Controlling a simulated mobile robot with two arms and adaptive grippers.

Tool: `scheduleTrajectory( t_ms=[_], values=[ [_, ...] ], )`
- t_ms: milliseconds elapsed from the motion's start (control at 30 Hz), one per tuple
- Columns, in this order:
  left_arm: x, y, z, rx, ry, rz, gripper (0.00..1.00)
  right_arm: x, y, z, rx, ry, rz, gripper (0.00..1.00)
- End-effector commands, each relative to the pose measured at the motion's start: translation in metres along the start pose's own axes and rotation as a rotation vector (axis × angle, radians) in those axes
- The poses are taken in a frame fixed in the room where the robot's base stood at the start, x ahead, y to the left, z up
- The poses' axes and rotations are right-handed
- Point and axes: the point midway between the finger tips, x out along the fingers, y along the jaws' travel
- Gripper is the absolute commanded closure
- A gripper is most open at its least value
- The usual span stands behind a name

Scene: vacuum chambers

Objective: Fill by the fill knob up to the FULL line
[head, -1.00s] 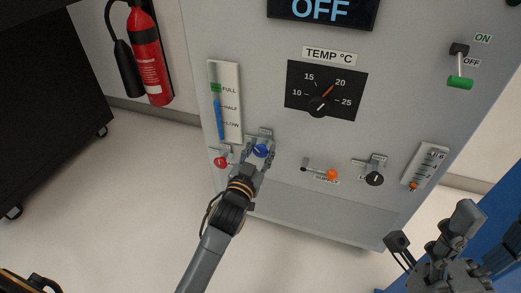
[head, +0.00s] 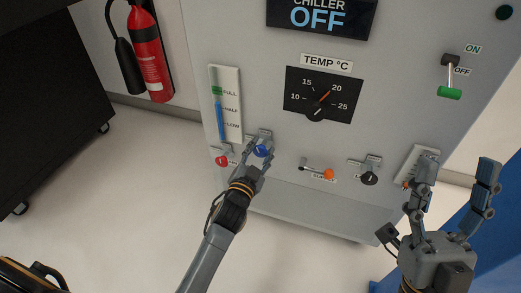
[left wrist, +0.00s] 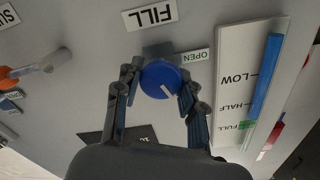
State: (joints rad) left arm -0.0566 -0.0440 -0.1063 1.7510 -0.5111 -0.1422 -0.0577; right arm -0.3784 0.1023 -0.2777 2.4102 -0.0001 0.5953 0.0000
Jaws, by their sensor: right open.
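The gauge (head: 234,122) has LOW, HALF and FULL marks. Its blue column (head: 220,120) reaches up to about the green FULL mark (head: 216,91). My right gripper (head: 456,168) is open and empty at the right.
Along the panel are a red knob (head: 221,161), an orange-tipped lever (head: 328,174), a black knob (head: 369,178) and a green-handled switch lever (head: 449,93). The display (head: 320,16) reads CHILLER OFF. A fire extinguisher (head: 148,55) hangs at the left.

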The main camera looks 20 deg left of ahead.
Motion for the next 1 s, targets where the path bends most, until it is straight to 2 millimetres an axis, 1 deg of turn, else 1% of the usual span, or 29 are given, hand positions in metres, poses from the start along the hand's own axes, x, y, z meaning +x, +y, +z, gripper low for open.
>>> scheduleTrajectory(
  t_ms=[33,100,367,467,567,667,800,1000],
  values=[
    [0.000,0.000,-0.001,-0.001,0.002,0.000,0.49,0.000,0.000,0.000,0.000,0.001,0.000,0.37],
    [0.000,0.000,-0.001,-0.001,0.002,0.000,0.37,0.000,0.000,0.000,0.000,0.001,0.000,0.37],
    [0.000,0.000,0.000,-0.001,0.000,0.000,0.37,0.000,0.000,0.000,0.000,0.002,0.000,0.37],
    [-0.004,0.000,0.001,-0.001,-0.001,0.001,0.37,0.000,0.000,0.000,0.000,0.002,0.000,0.37],
    [-0.015,0.001,0.001,-0.001,-0.002,0.001,0.37,0.000,0.000,0.000,0.000,0.002,0.000,0.37],
    [-0.034,0.001,0.001,-0.001,-0.003,0.002,0.37,0.000,0.000,0.000,0.000,0.002,0.000,0.37],
    [-0.066,0.001,0.001,-0.002,-0.003,0.002,0.37,0.000,0.000,0.000,0.000,0.002,0.000,0.37],
    [-0.101,0.001,0.001,-0.001,-0.002,0.001,0.37,0.000,0.000,0.000,0.000,0.002,0.000,0.37]
  ],
)
